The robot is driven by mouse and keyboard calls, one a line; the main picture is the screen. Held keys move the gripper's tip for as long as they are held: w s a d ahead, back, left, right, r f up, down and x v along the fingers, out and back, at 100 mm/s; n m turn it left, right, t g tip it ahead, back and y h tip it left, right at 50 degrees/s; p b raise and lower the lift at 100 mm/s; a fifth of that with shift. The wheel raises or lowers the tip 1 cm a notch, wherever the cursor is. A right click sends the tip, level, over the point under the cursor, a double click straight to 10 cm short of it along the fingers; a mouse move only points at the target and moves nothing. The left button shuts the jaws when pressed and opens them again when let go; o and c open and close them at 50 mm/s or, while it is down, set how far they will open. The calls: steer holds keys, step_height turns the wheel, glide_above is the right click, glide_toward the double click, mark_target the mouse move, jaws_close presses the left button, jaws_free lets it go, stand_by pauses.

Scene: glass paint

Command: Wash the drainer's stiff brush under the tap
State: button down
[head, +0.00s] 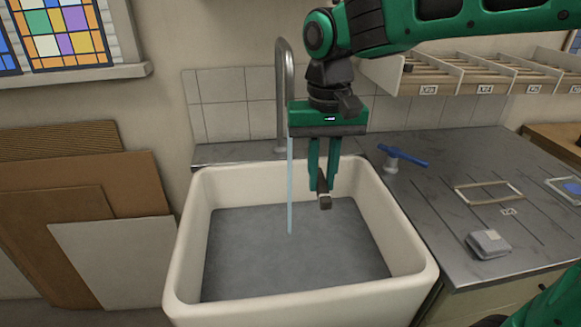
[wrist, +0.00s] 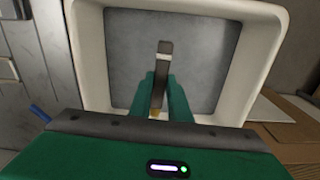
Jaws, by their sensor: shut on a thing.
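My gripper (head: 322,180) is shut on a dark stiff brush (head: 324,201) and holds it inside the white sink (head: 405,235), above its grey floor. In the wrist view the brush (wrist: 163,62) sticks out past the fingers of my gripper (wrist: 160,92), with a light band near its far end. The tap (head: 283,85) stands at the back of the sink. A thin blue stream of water (head: 290,190) runs down into the sink, to the left of my fingers. The brush looks apart from the stream in the head view. The bristles cannot be made out clearly.
A blue-handled valve (head: 402,156) stands on the grooved steel drainer (head: 455,165) right of the sink. A grey block (head: 488,243) and a thin rectangular frame (head: 488,191) lie on the drainer. Boards (head: 110,260) lean on the wall at left.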

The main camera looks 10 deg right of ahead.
stand_by(0.4)
steer(key=s+d+r, duration=0.2)
steer(key=s+r, duration=0.2)
steer(key=shift+s, duration=0.25)
stand_by(0.4)
steer(key=shift+w+d, duration=0.15)
stand_by(0.3)
